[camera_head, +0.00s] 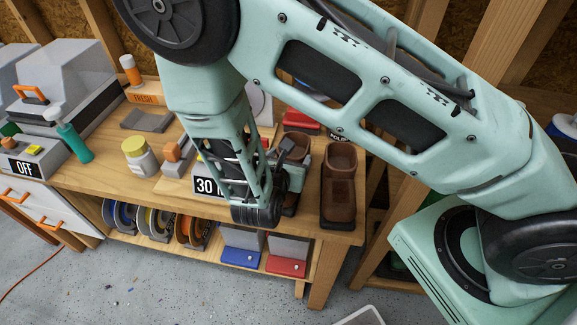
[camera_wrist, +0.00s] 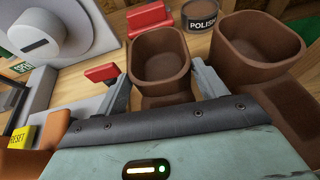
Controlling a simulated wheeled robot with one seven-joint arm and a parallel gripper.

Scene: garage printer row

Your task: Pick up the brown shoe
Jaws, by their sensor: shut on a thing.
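Two brown boot-shaped shoes stand side by side near the bench's right end. The left brown shoe (camera_head: 297,142) is partly hidden behind my gripper (camera_head: 290,165); in the wrist view this shoe (camera_wrist: 160,55) is upright with its opening facing up. My gripper's two grey fingers (camera_wrist: 160,82) are on either side of it, shut on it. The right brown shoe (camera_head: 340,180) stands free beside it, and also shows close to the right finger in the wrist view (camera_wrist: 258,45). I cannot tell whether the held shoe touches the bench.
A polish tin (camera_wrist: 200,16) and a red object (camera_wrist: 150,17) sit behind the shoes. On the wooden bench (camera_head: 90,183) to the left stand a white jar (camera_head: 138,155), a green bottle (camera_head: 73,140) and a grey machine (camera_head: 65,85).

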